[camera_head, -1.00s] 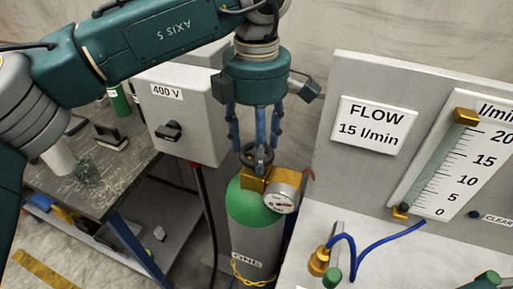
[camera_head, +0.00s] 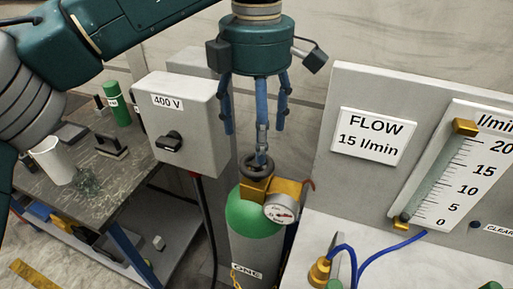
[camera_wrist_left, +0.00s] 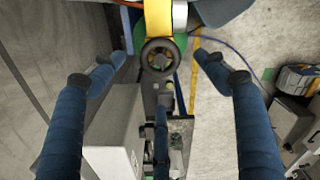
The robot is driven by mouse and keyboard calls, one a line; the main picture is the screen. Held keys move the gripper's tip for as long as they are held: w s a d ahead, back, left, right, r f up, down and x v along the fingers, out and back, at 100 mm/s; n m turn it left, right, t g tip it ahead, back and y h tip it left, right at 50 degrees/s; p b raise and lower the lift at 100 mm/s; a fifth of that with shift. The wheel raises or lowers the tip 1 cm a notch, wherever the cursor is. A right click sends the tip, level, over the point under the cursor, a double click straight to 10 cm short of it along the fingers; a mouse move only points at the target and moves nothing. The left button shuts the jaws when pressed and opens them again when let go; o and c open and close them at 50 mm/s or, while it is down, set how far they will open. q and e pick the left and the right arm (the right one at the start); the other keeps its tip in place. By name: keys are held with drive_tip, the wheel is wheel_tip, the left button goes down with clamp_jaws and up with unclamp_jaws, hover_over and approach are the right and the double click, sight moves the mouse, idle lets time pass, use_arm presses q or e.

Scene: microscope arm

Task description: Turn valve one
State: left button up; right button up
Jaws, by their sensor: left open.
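Valve one is a dark round handwheel (camera_head: 254,168) on the brass fitting of the green-topped gas cylinder (camera_head: 250,214), whose label reads ONE. My left gripper (camera_head: 254,135) is above the handwheel with its blue fingers spread wide and empty. One finger hangs in front of the handwheel in the head view, and I cannot tell there if it touches. In the left wrist view the handwheel (camera_wrist_left: 160,54) lies between the spread fingers, apart from them. A round pressure gauge (camera_head: 281,208) sits beside the fitting. My right gripper is not in view.
The grey 400 V box (camera_head: 190,108) with a black knob stands close left of the gripper. The flow panel (camera_head: 345,95) and its bench with blue hoses (camera_head: 390,246) stand to the right. A workbench (camera_head: 110,190) with a green bottle (camera_head: 116,108) is at left.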

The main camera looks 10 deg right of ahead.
use_arm(q)
wheel_tip(320, 180, up, 6)
drive_tip(key=shift+f, duration=0.2)
idle(0.8)
